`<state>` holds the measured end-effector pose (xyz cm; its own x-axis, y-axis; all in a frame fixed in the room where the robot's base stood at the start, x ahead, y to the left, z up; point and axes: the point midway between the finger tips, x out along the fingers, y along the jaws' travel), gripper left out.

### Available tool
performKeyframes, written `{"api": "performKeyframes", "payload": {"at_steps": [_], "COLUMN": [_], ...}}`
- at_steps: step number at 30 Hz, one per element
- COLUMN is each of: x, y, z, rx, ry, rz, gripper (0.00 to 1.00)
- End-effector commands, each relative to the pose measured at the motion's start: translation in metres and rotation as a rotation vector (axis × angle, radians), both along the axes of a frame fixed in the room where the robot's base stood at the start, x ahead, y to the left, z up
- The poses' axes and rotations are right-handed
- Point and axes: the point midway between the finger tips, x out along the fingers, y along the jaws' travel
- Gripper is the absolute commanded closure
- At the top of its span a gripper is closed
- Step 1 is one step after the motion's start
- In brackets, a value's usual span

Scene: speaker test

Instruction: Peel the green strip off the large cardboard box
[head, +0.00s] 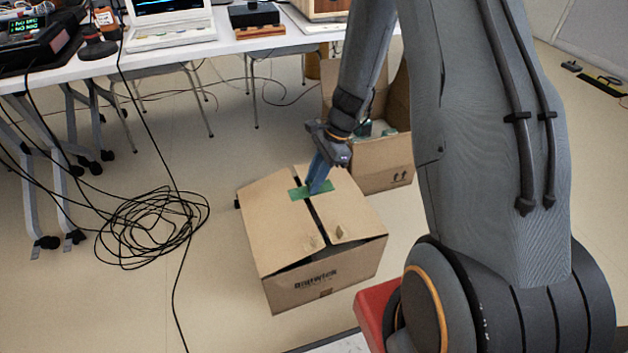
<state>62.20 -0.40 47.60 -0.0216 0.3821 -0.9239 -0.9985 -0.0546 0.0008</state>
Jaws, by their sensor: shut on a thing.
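The large cardboard box (268,225) stands on the floor in the middle of the head view, its top flaps closed with a dark gap between them. A green strip (298,194) lies across the gap near the back of the top. My gripper (313,189) reaches down from above with its blue fingers at the strip. It is shut on the strip, near its middle. The fingers hide part of the strip, and I cannot tell how much of it is lifted off the cardboard.
A second, open cardboard box (385,165) stands just behind and to the right. A coil of black cable (150,225) lies on the floor at left. A white table (190,50) with a laptop (170,22) and devices runs along the back. A red object (375,310) is at lower right.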

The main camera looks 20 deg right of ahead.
Motion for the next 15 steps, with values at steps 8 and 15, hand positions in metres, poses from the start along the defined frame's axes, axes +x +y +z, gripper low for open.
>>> {"api": "performKeyframes", "payload": {"at_steps": [8,15], "x": [0.000,-0.001], "y": [0.000,0.000], "z": [0.023,0.040], "rx": [0.000,0.000], "ry": [-0.001,0.000], "rz": [0.001,0.000], "gripper": [1.00,1.00]}}
